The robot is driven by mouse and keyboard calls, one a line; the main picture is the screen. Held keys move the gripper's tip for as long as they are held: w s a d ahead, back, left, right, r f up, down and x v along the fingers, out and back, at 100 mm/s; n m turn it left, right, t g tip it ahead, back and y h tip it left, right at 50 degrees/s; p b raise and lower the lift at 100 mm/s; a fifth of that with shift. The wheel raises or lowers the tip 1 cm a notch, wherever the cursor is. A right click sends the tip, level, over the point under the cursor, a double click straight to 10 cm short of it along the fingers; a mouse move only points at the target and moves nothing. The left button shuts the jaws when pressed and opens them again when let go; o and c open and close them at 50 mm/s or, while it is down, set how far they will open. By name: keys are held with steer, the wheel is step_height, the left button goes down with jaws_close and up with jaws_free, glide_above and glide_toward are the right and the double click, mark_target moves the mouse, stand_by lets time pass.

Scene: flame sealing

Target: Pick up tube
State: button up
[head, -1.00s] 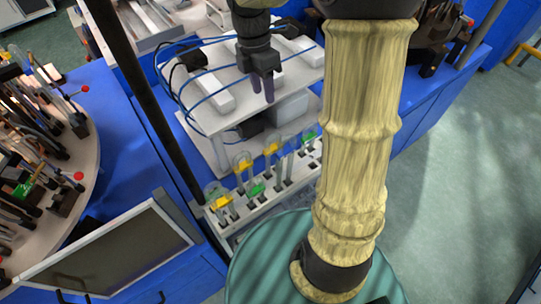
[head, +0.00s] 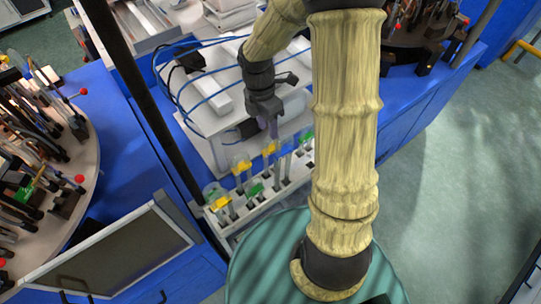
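A white rack (head: 243,209) stands at the centre of the head view and holds several clear tubes upright. Some tubes carry yellow clips, such as the yellow-clipped tube (head: 242,166) and another yellow clip (head: 269,149); others carry green clips, such as the green clip (head: 255,190). My gripper (head: 272,132) points down over the back part of the rack, close above or beside the tubes near the rear yellow clip. Its purple fingers look close together, and I cannot tell whether they touch a tube. My arm hides the rack's right end.
A white raised platform (head: 225,105) with blue cables stands behind the rack on the blue bench. A dark vertical pole (head: 150,110) and a tilted monitor (head: 110,255) are at the left. A round table (head: 75,170) crowded with tools is at the far left.

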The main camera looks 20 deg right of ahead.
steer(key=shift+f, duration=0.1)
steer(key=f, duration=0.1)
steer(key=f+p, duration=0.1)
steer(key=f, duration=0.1)
steer(key=s+f, duration=0.1)
steer(key=f, duration=0.1)
steer(key=shift+d, duration=0.25)
steer(key=shift+r, duration=0.1)
jaws_close()
